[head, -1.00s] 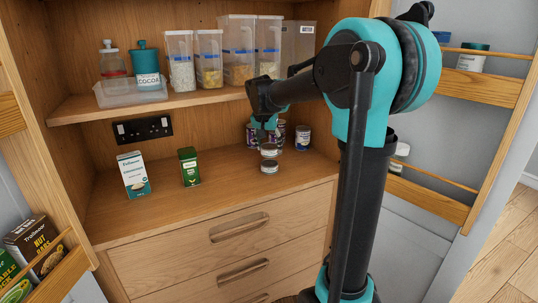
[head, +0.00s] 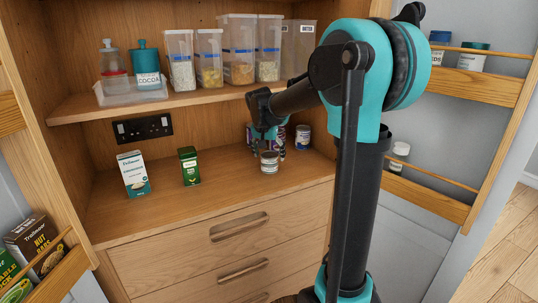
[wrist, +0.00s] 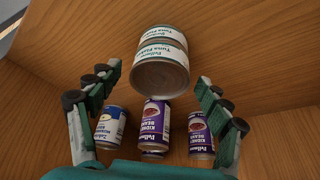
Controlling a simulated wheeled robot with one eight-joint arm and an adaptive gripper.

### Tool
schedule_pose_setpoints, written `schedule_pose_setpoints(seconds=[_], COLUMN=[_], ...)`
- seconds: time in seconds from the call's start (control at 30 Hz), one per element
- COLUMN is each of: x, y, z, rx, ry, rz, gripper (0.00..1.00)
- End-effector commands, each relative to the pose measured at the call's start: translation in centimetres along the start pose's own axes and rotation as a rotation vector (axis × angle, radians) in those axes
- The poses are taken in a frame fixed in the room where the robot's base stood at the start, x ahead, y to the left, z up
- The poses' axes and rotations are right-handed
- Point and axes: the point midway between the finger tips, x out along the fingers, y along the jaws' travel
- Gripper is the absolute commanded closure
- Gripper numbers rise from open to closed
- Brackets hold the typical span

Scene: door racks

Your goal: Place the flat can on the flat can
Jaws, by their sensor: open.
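Two flat tuna cans stand end to end as a stack on the wooden counter. In the head view the stack (head: 270,163) is below my gripper (head: 266,132). In the wrist view one flat can (wrist: 161,37) shows its label at the top, and the other flat can (wrist: 160,74) shows its metal end nearer the camera. They look aligned, with only a slight offset. My gripper (wrist: 159,76) is open, with one finger on each side of the nearer can and visible gaps between.
Several taller cans stand close behind, among them a kidney beans can (wrist: 156,114), a blue-and-white can (wrist: 110,127) and another purple can (wrist: 201,135). A white box (head: 133,174) and a green tin (head: 189,166) stand left. The front counter is clear.

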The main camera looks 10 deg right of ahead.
Motion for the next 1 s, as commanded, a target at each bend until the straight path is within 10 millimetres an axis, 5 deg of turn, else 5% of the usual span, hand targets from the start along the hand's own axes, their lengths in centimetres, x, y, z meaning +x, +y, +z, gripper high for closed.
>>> schedule_pose_setpoints(seconds=[0.23,0.7,1.0], x=[-1.2,-10.1,-12.3], y=[0.0,0.0,0.0], z=[-0.1,-0.1,-0.1], rx=[0.000,0.000,-0.001], ry=[0.000,0.000,0.000], rz=[0.000,0.000,0.000], gripper=[0.22,0.22,0.22])
